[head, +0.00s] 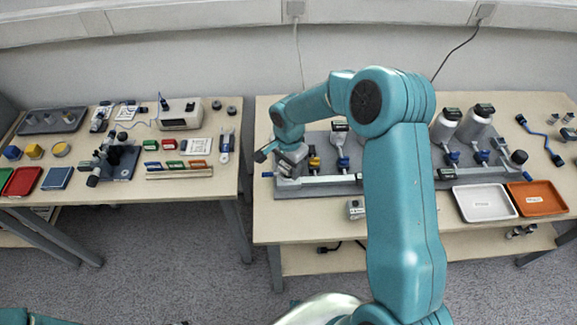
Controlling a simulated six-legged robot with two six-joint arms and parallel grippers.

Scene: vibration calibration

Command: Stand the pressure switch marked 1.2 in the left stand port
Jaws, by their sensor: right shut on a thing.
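My right gripper (291,158) is at the left end of the test stand (322,181), a silver pipe with valves on a grey base plate. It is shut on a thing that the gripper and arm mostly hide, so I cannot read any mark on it. The left stand port is hidden at the gripper, and I cannot tell whether the held thing touches it. My left gripper is out of view.
A small pale box (355,208) lies at the bench's front edge. Two silver canisters (445,127) (474,125) stand at the back right. A white tray (485,203) and an orange tray (537,198) are at right. The left table (200,186) holds many parts. My right arm hides the bench's middle.

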